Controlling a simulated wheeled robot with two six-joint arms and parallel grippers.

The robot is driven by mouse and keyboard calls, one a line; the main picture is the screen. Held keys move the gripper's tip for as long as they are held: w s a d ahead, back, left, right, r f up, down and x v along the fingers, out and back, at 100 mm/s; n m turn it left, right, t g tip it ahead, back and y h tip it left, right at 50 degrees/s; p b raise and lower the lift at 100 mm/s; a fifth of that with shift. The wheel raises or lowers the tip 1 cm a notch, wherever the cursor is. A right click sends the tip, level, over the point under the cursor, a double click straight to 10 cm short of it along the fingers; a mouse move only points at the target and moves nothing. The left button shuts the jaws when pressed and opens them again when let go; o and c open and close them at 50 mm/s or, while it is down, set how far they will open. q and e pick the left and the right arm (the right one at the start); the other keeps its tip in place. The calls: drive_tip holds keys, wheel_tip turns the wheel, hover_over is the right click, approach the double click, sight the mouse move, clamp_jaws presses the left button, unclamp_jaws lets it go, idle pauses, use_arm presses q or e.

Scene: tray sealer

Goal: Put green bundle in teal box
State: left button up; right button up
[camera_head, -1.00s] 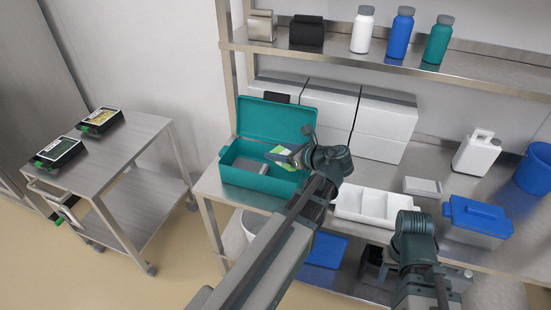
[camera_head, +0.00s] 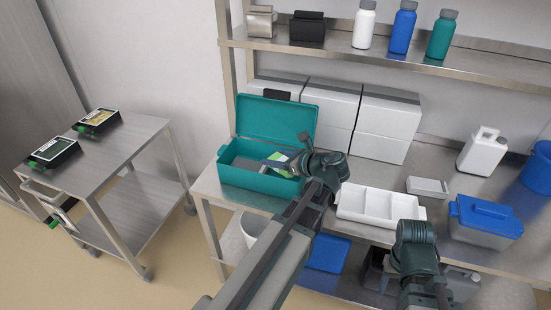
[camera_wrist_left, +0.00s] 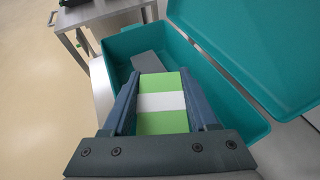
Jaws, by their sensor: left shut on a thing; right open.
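The teal box (camera_head: 240,177) stands at the left end of the steel bench with its lid (camera_head: 275,117) raised at the back. My left gripper (camera_head: 277,163) reaches in from the right and is shut on the green bundle (camera_head: 281,156). In the left wrist view the bundle (camera_wrist_left: 160,122), green with a white band, sits between the two fingers, over the opening of the teal box (camera_wrist_left: 226,88). I cannot tell whether it touches the box floor. A grey block (camera_wrist_left: 147,62) lies inside the box beyond it. My right arm shows at lower right, but its fingers are hidden.
A white compartment tray (camera_head: 378,208) is right of the box. A blue-lidded container (camera_head: 485,219), a small grey box (camera_head: 428,187) and a white jug (camera_head: 481,152) stand further right. White cartons (camera_head: 388,123) stand behind. A steel cart (camera_head: 125,145) is at the left.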

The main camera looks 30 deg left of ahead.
use_arm(q)
drive_tip(key=shift+f, duration=0.3)
drive_tip(key=o, duration=1.4)
drive_tip(key=shift+r, duration=0.1)
